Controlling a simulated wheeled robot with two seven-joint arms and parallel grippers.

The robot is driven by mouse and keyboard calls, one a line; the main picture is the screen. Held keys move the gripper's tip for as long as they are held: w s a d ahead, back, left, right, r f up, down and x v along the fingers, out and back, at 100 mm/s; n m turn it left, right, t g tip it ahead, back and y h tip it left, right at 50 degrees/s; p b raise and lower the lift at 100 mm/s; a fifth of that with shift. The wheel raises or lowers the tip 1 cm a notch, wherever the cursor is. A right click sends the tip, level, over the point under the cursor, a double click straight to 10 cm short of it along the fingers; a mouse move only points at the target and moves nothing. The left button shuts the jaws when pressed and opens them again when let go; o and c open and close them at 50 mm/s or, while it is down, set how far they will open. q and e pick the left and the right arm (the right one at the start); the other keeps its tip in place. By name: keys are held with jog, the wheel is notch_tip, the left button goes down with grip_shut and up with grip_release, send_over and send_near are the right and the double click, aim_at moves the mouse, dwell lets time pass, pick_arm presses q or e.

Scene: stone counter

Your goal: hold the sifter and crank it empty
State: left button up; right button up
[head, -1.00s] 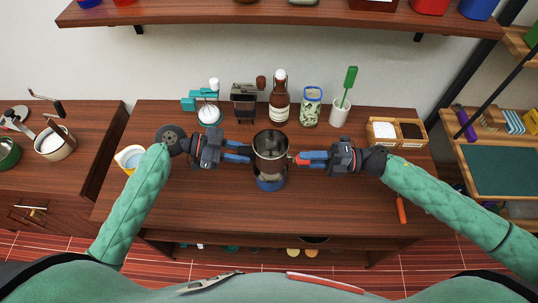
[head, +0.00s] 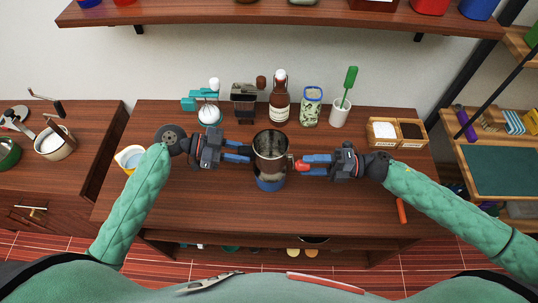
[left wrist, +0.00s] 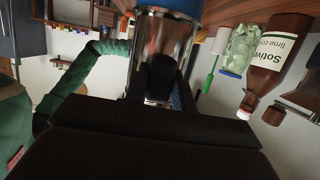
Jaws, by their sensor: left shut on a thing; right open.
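The sifter (head: 268,143) is a shiny metal cylinder, upright above a blue bowl (head: 270,184) at the counter's middle. Its inside looks dark, and I cannot tell how much is in it. A red crank knob (head: 302,166) sticks out on its right side. My left gripper (head: 250,153) is shut on the sifter's left side. The sifter also shows in the left wrist view (left wrist: 172,42), with my dark fingers in front. My right gripper (head: 304,164) is open at the knob; whether it touches the knob is unclear.
A brown bottle (head: 280,103), a green-filled jar (head: 311,107) and a white cup with a green spatula (head: 340,113) stand behind. A two-part wooden box (head: 397,144) is at the back right. The front counter is mostly clear.

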jog(key=d, duration=0.6)
jog(key=shift+d, duration=0.1)
dwell(0.3)
pick_arm(q)
jog(key=o, duration=1)
jog(key=shift+a, duration=0.1)
